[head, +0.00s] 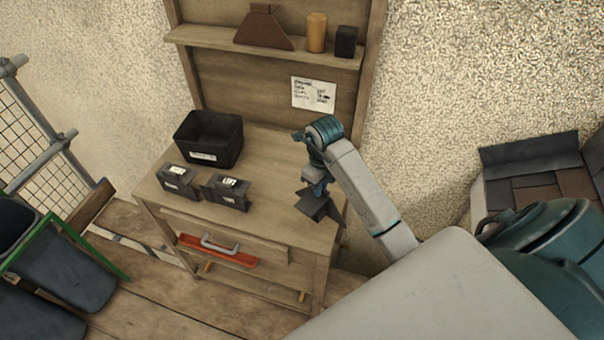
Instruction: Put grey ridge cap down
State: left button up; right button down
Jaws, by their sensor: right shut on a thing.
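The grey ridge cap (319,207) is a dark grey, angled piece at the right end of the wooden workbench (278,220). My right gripper (314,188) is shut on it from above. The cap is at or just above the bench top near the right front corner; I cannot tell whether it touches the wood. The fingertips are partly hidden by the wrist and the cap. My left gripper is not in view.
A black bin (209,139) and two dark labelled boxes (178,182) (227,191) stand on the bench's left half. A shelf above (270,45) holds a brown piece, an orange cylinder and a black block. The bench middle is clear.

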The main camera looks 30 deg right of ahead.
jog(key=w+d+f+b, duration=0.3)
jog(key=w+f+b, duration=0.1)
jog(key=w, duration=0.4)
jog(key=shift+w+f+b, duration=0.15)
jog(key=shift+w+b, duration=0.05)
jog(key=shift+b, duration=0.6)
jog(key=shift+f, duration=0.2)
jog(key=c, duration=1.5)
grip_release()
jog(key=shift+o, duration=0.2)
jog(key=shift+r, duration=0.1)
